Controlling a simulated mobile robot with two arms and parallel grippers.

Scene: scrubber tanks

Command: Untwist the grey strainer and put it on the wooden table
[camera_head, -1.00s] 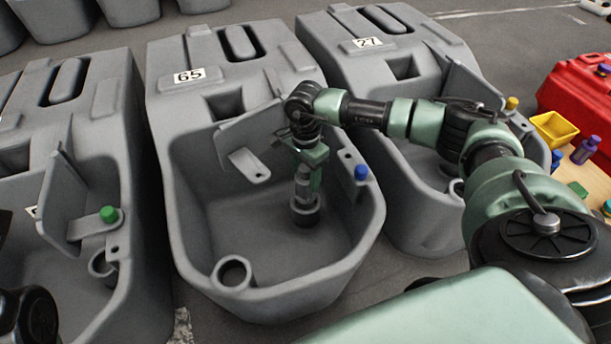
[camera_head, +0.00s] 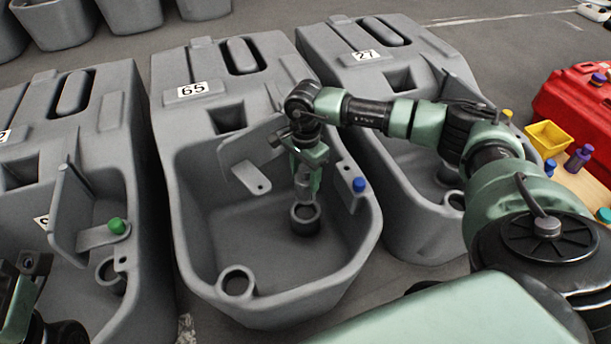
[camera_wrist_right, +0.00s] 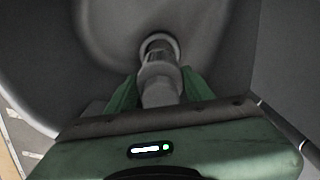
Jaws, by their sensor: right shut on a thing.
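The grey strainer (camera_head: 302,188) stands upright in the basin of the tank numbered 65 (camera_head: 222,150). Its lower end is at a round ring (camera_head: 306,217) on the basin floor; I cannot tell whether it is still seated there. My right gripper (camera_head: 307,178) reaches down from above and is shut on the strainer. The right wrist view shows the strainer (camera_wrist_right: 160,80) between both green fingers, with its lower end at the ring. My left gripper (camera_head: 22,290) shows only partly at the lower left edge, its jaws unclear. The wooden table (camera_head: 592,187) is at the far right, partly cut off.
A yellow bin (camera_head: 548,138), a purple bottle (camera_head: 578,158) and a red case (camera_head: 578,98) are at the table. Tank 27 (camera_head: 395,75) stands right of tank 65.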

